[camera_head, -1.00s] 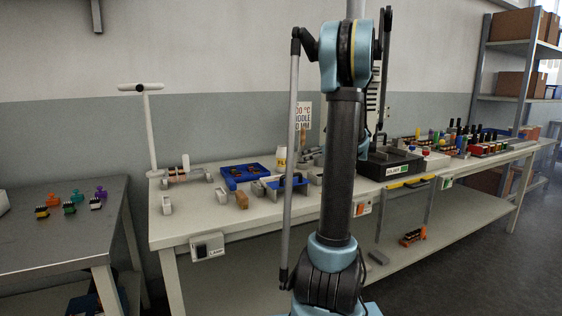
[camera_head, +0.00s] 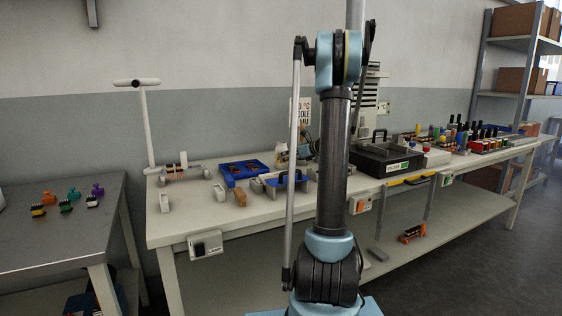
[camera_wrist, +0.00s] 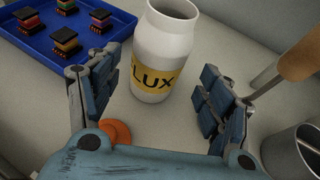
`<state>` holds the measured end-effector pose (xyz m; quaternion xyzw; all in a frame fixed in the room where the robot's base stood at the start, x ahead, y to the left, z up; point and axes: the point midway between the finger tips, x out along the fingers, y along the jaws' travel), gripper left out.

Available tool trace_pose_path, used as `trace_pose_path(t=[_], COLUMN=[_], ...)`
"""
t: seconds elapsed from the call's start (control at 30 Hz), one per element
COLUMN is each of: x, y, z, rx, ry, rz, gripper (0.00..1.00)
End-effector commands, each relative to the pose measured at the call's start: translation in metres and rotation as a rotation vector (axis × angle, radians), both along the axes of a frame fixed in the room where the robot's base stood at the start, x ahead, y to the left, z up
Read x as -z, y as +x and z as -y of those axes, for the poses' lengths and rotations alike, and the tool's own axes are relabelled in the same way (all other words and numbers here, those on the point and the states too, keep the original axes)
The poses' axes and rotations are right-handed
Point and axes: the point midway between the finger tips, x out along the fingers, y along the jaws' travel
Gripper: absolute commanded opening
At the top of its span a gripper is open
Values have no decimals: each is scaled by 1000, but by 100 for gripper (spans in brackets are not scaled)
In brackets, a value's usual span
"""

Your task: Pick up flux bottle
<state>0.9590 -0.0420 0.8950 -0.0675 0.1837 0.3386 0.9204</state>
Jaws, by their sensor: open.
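The flux bottle (camera_wrist: 166,42) stands upright on the bench in the wrist view, white with a yellow label reading "LUX" in the visible part. Its open top reaches the upper edge of the picture. My gripper (camera_wrist: 158,68) is open, with one blue-padded finger on each side of the bottle's lower front. Clear gaps show beside the bottle, and the fingers do not appear to touch it. In the head view the bottle (camera_head: 281,150) is small beside my arm, and my gripper is hard to make out there.
A blue tray (camera_wrist: 55,62) with several small connectors lies left of the bottle. An orange round piece (camera_wrist: 117,132) lies in front of it. A tool with a wooden handle (camera_wrist: 301,58) and a metal cup (camera_wrist: 292,152) stand close on the right.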

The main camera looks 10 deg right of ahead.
Motion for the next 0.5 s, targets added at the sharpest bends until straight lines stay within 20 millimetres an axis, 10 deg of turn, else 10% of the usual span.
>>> trace_pose_path(t=[0.5], x=[17], y=[33], z=[-33], rx=[-2], ry=[1], rz=[0], gripper=[73])
